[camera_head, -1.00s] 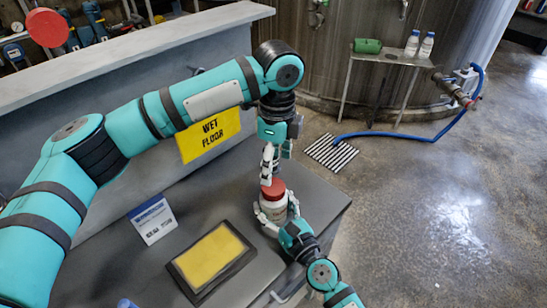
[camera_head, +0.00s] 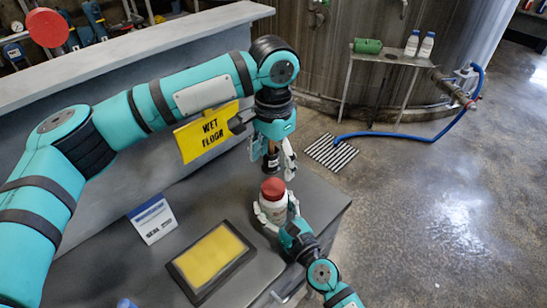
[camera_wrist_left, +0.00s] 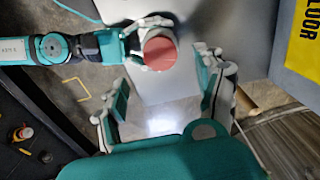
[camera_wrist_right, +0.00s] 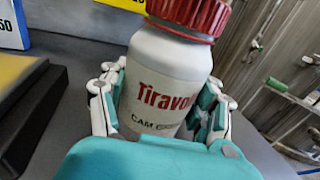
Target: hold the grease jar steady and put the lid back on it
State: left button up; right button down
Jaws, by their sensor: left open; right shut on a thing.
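The white grease jar (camera_head: 273,209) stands upright near the right end of the grey table, with its red lid (camera_head: 273,188) on top. In the right wrist view the ribbed red lid (camera_wrist_right: 190,17) sits on the neck of the white jar (camera_wrist_right: 165,85), which has red lettering. My right gripper (camera_head: 277,214) is shut around the jar's body. My left gripper (camera_head: 278,172) is open and empty just above the lid, apart from it. In the left wrist view the round lid top (camera_wrist_left: 160,52) shows beyond the open fingers (camera_wrist_left: 167,98). How tightly the lid is turned cannot be told.
A yellow pad in a dark tray (camera_head: 180,270) and a small blue-white sign card (camera_head: 153,219) are on the table left of the jar. A yellow wet floor sign (camera_head: 206,133) stands behind. The table's right edge (camera_head: 335,225) is close to the jar.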

aim_at(273, 186)
pick_arm(q)
jog(key=shift+f, duration=0.1)
jog(key=shift+f, duration=3.95)
jog(key=c, duration=1.2)
jog(key=m, duration=0.5)
jog(key=shift+c, duration=0.2)
jog(key=o, duration=1.4)
jog(key=shift+r, duration=0.1)
notch_tip(273, 186, up, 12)
jog(key=shift+f, duration=0.1)
